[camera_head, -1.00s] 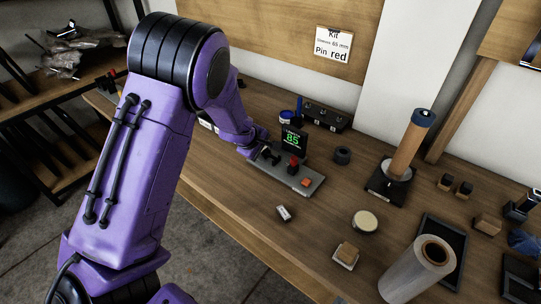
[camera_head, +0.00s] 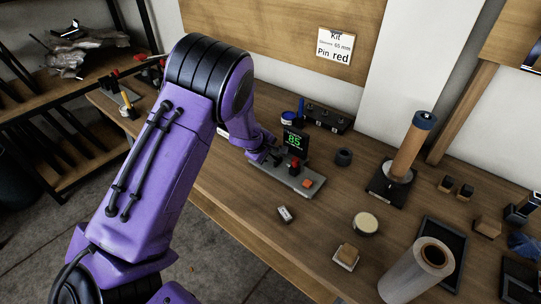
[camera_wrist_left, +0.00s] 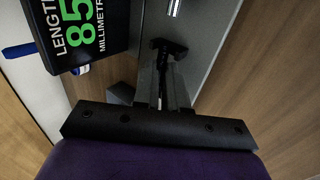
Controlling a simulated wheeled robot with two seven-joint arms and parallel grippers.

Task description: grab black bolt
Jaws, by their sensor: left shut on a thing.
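The black bolt (camera_wrist_left: 164,60) shows in the left wrist view as a dark T shape with a wide head and a narrow shaft. My left gripper (camera_wrist_left: 163,95) is shut on its shaft, with the head beyond the fingertips. In the head view my left gripper (camera_head: 266,156) is at the left end of the grey gauge plate (camera_head: 285,184), beside the display reading 85 (camera_head: 294,141). The bolt is small and dark there; I cannot tell whether it touches the plate. My right gripper is not in view.
A red part (camera_head: 294,166) and an orange button (camera_head: 307,183) are on the gauge. A black ring (camera_head: 343,157) and a small white-labelled block (camera_head: 285,214) are near it on the bench. A brown roll on a stand (camera_head: 408,152) rises to the right.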

